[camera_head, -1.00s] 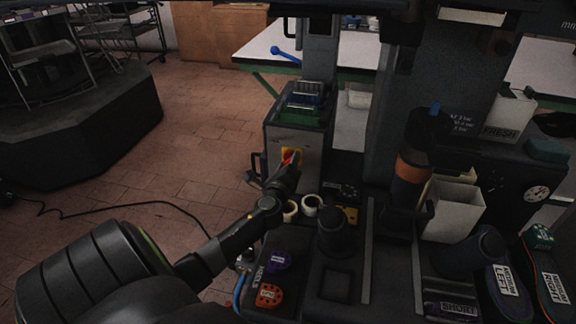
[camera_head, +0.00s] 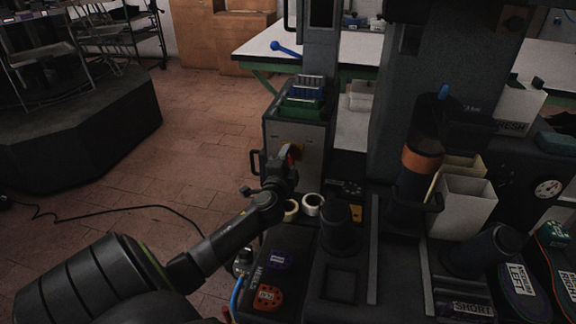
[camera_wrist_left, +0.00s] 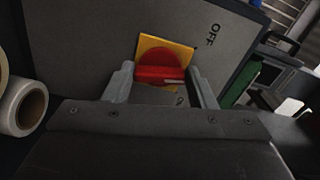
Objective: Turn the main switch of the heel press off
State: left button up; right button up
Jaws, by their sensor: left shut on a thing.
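The main switch is a red knob (camera_wrist_left: 160,68) on a yellow plate (camera_wrist_left: 153,48), set in the grey front panel (camera_wrist_left: 90,35) of a box. The word OFF is printed on the panel, to the upper right of the knob in the left wrist view. In the head view the knob (camera_head: 294,152) is partly hidden by my left gripper (camera_head: 289,160). In the left wrist view the fingers of my left gripper (camera_wrist_left: 161,78) sit on either side of the knob, shut on it. A second label below the knob is mostly hidden. My right gripper is out of view.
Purple and orange heel pieces (camera_head: 267,297) lie on the bed nearer me. A green bin (camera_head: 302,106) tops the switch box. Open floor (camera_head: 190,150) is to the left.

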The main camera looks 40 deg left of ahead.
pick_arm(q)
jog(key=shift+f+n+b, duration=0.15)
jog(key=shift+n+b, duration=1.25)
jog(key=shift+n, duration=2.1)
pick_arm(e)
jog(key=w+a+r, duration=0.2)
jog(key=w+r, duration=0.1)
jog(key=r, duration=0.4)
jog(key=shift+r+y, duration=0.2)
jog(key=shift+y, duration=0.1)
pick_arm(q)
jog(key=o, duration=1)
jog(key=shift+s+d, duration=0.1)
jog(key=shift+p+v, duration=0.3)
jog(key=shift+v, duration=8.35)
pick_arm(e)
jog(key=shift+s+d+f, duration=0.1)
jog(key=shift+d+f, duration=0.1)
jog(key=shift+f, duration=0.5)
